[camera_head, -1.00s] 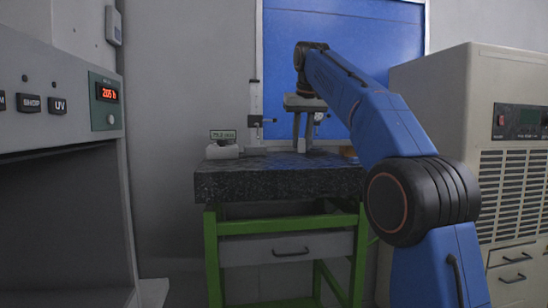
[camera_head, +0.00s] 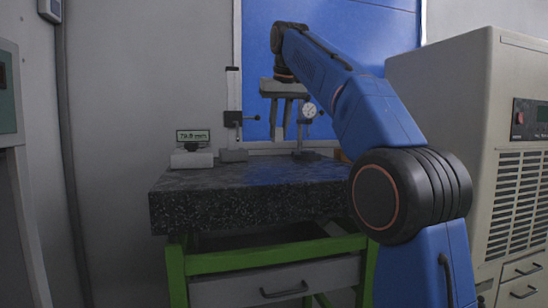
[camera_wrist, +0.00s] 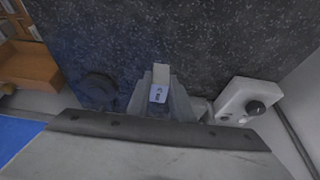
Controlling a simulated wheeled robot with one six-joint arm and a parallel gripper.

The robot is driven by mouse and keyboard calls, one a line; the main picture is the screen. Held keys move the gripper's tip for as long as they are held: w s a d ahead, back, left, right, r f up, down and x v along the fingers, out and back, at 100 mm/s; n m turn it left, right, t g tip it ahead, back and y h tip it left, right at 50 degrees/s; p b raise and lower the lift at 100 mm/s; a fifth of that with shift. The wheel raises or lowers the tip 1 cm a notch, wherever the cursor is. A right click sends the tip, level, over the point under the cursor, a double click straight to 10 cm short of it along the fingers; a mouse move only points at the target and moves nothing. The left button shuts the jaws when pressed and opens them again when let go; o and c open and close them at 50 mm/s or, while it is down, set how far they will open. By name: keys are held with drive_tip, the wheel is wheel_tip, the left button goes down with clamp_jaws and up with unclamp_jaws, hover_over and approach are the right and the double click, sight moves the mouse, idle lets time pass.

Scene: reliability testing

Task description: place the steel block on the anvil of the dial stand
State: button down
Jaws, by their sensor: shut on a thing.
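My gripper (camera_wrist: 160,98) is shut on the steel block (camera_wrist: 161,73), a small light-grey piece with a bluish marked face between the fingers in the wrist view. In the head view my gripper (camera_head: 280,135) points down over the granite table, in front of the back wall; the block cannot be made out there. The dial stand (camera_head: 309,111), with a round white dial, stands just right of my gripper. In the wrist view a dark round form (camera_wrist: 98,88), likely its base, lies left of the fingers. The anvil is not clearly visible.
The speckled granite table (camera_head: 240,200) has a clear front. At its back stand a height gauge (camera_head: 233,110) and a white readout unit (camera_head: 192,158) on the left. An orange-brown bin (camera_wrist: 25,65) shows at left in the wrist view. A beige cabinet (camera_head: 440,130) is right.

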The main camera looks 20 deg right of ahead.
drive_tip(key=shift+f, duration=3.9)
drive_tip(key=c, duration=1.6)
unclamp_jaws()
drive_tip(key=shift+f, duration=0.1)
drive_tip(key=shift+o, duration=0.2)
drive_tip(key=shift+o, duration=0.4)
drive_tip(key=v, duration=1.1)
drive_tip(key=shift+r, duration=0.45)
drive_tip(key=shift+s+d, duration=0.1)
